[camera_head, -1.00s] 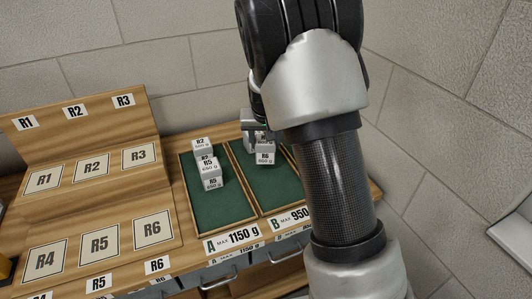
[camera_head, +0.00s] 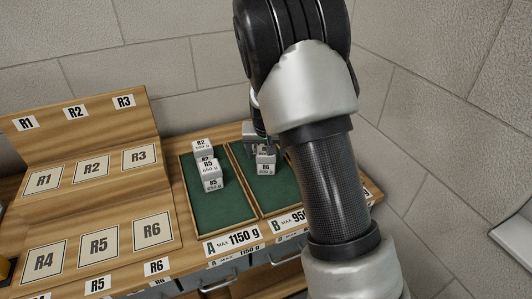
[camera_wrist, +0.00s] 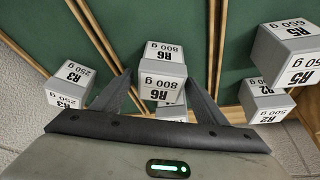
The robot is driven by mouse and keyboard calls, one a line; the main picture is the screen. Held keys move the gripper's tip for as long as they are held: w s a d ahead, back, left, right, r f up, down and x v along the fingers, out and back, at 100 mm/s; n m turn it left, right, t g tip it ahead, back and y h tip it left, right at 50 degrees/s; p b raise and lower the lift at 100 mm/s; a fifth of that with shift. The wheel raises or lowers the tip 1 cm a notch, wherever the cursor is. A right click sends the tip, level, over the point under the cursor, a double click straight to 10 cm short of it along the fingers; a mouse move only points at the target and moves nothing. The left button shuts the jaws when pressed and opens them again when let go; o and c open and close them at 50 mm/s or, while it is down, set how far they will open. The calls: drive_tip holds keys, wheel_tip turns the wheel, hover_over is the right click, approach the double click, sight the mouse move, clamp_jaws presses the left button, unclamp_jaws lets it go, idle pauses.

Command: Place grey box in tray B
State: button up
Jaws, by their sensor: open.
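The grey box (camera_head: 265,161), labelled R6 800 g, is in tray B (camera_head: 272,205), towards its back. It also shows in the wrist view (camera_wrist: 163,66), with white labels on two faces. My gripper (camera_wrist: 160,73) is open, with one finger on each side of this box in the wrist view. I cannot tell whether the fingers touch it. In the head view my arm covers the right part of tray B, and my gripper (camera_head: 256,143) shows only partly behind the box.
In the wrist view, box R3 (camera_wrist: 75,86) lies beyond a wooden divider, left of R6. A sloped wooden rack (camera_head: 75,215) with marked places stands left. The fronts of trays A and B are clear.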

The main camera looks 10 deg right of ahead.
drive_tip(key=shift+r, duration=0.1)
drive_tip(key=shift+r, duration=0.25)
drive_tip(key=s+r+y+p, duration=0.1)
drive_tip(key=s+r+p, duration=0.1)
drive_tip(key=s+r, duration=1.65)
drive_tip(key=s+r+n+t, duration=0.1)
drive_tip(key=s+r, duration=0.3)
drive_tip(key=s, duration=1.1)
drive_tip(key=shift+s+n, duration=0.25)
drive_tip(key=shift+n, duration=0.35)
drive_tip(key=shift+r, duration=0.1)
wheel_tip(320, 180, up, 8)
drive_tip(key=p, duration=0.7)
